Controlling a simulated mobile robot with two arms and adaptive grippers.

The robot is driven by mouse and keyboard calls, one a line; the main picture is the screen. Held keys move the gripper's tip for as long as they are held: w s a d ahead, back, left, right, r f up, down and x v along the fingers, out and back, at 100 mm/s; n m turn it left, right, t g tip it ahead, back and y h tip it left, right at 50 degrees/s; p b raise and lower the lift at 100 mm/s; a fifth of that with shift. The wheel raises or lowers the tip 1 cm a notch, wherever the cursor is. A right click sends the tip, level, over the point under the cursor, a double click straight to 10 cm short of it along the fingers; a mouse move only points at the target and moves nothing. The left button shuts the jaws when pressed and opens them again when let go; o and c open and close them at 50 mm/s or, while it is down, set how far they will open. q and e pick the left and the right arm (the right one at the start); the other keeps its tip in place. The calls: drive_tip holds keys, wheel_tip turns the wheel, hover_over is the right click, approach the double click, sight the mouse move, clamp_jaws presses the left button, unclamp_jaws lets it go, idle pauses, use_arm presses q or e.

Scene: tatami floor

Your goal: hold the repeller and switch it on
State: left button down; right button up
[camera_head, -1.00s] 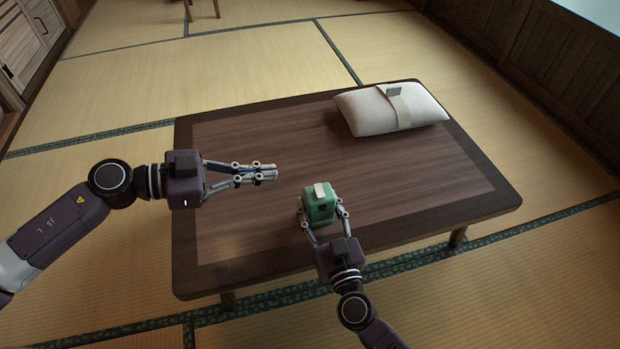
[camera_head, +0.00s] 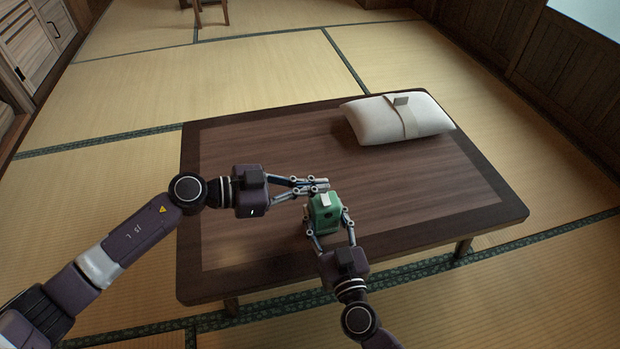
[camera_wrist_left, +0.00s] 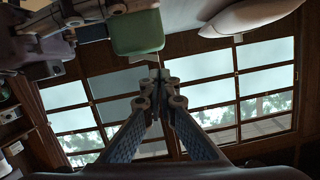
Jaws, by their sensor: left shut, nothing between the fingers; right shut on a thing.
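The green box-shaped repeller (camera_head: 324,216) has a pale patch on its top and is over the near middle of the low table. My right gripper (camera_head: 329,232) is shut on it, one finger on each side. My left gripper (camera_head: 325,185) is shut and empty, with its fingertips close to the far upper side of the repeller. Whether they touch it I cannot tell. In the left wrist view, the closed fingertips (camera_wrist_left: 160,82) point near the repeller (camera_wrist_left: 136,32), which shows at the top. No switch can be made out.
The dark wooden table (camera_head: 250,262) stands on tatami mats. A white cushion (camera_head: 385,120) with a band around it lies at the far right of the tabletop. The left and middle of the tabletop are clear. Chair legs (camera_head: 211,12) show far behind.

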use_arm(q)
drive_tip(key=shift+f, duration=0.35)
drive_tip(key=shift+w+f+n, duration=0.15)
drive_tip(key=shift+f+n, duration=0.25)
drive_tip(key=r, duration=0.4)
drive_tip(key=shift+w+a+r, duration=0.2)
drive_tip(key=shift+w+r, duration=0.05)
drive_tip(key=shift+w, duration=0.15)
drive_tip(key=v, duration=0.9)
drive_tip(key=shift+a, duration=0.5)
drive_tip(key=shift+w+f, duration=0.1)
use_arm(e)
drive_tip(key=o, duration=1.3)
